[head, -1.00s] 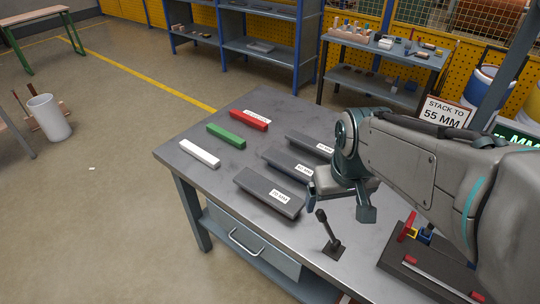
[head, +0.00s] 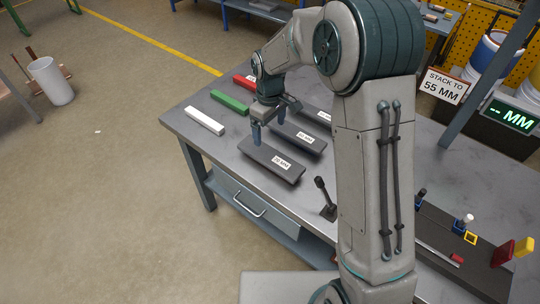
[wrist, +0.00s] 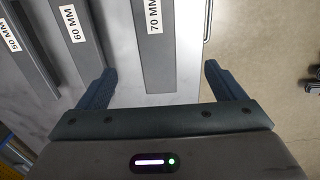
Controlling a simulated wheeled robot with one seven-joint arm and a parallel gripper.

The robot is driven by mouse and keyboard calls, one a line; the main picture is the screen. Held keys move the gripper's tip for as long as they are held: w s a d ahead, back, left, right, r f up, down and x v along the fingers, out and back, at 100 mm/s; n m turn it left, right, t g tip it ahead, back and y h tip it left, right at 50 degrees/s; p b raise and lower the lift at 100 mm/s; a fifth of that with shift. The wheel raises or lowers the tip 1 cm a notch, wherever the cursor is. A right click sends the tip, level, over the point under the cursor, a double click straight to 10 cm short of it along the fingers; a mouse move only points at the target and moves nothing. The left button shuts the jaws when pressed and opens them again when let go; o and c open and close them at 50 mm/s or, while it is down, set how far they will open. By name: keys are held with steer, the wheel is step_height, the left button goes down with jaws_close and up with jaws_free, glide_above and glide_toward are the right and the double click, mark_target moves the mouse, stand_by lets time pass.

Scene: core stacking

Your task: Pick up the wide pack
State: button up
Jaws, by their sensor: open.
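The wide pack, a dark grey slab labelled 70 MM (head: 262,161), lies flat at the near end of a row of three dark slabs on the table. In the wrist view the wide pack (wrist: 156,65) runs between my finger directions, its label toward the top. My gripper (head: 270,120) is open and empty, pointing down over the row, with one finger beside the wide pack's far end in the head view. In the wrist view my gripper's fingers (wrist: 158,72) are spread on either side of the wide pack. Whether they touch it or how high they are, I cannot tell.
The 60 MM slab (head: 306,139) lies just behind; the 50 MM slab (wrist: 22,55) is farther off. White (head: 204,121), green (head: 229,102) and red (head: 243,82) bars lie along the left. A black lever (head: 325,200) stands near the front edge. A dark fixture (head: 440,225) sits right.

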steer(key=p, duration=0.1)
glide_above(270, 155)
steer(key=s, duration=0.1)
step_height(270, 155, down, 8)
steer(key=shift+r, duration=0.2)
steer(key=shift+w+f+p, duration=0.2)
steer(key=shift+f+p, duration=0.35)
steer(key=shift+f, duration=0.75)
steer(key=shift+w+f+p, duration=0.15)
steer(key=shift+f+p, duration=0.35)
steer(key=shift+f, duration=0.8)
steer(key=c, duration=1.6)
steer(key=shift+r, duration=0.15)
